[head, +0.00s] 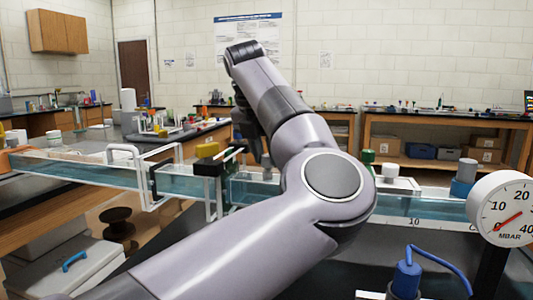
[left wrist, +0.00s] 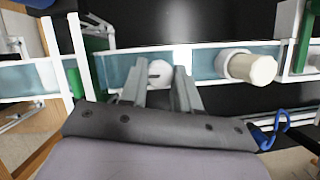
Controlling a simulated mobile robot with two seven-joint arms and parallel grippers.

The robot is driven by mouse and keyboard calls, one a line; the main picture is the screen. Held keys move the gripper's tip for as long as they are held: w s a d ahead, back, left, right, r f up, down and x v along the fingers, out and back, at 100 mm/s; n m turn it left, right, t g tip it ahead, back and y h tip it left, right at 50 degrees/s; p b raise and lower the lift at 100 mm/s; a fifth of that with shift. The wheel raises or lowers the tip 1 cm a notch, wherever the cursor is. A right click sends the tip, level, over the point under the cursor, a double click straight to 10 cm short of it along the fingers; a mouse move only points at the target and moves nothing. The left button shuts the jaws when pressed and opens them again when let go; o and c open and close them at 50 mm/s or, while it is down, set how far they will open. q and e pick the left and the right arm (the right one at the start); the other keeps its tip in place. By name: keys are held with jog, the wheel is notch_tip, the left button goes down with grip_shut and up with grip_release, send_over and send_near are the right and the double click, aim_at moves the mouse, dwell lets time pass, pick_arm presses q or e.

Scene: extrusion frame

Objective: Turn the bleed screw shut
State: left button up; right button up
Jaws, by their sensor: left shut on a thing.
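A small round white knob, which looks like the bleed screw (left wrist: 160,70), sits on top of the clear, blue-tinted channel (left wrist: 205,62). My left gripper (left wrist: 163,82) comes down over it in the left wrist view, one finger on each side, shut on the knob. In the head view the left gripper (head: 257,155) points down at the channel (head: 240,190), and my own arm hides much of that spot. How far the screw is turned cannot be told. My right gripper is not in view.
A round pressure gauge (head: 503,208) marked MBAR stands at the right. A blue fitting with a hose (head: 406,275) is at the front right. A pale capped cylinder (left wrist: 252,67) stands on the channel beside my gripper. A black clamp (head: 209,167) and white frames cross the channel at left.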

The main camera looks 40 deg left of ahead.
pick_arm(q)
jog(key=shift+r, duration=0.1)
jog(key=o, duration=1.1)
jog(key=shift+c, duration=0.2)
jog(key=v, duration=0.7)
jog(key=shift+s, duration=0.1)
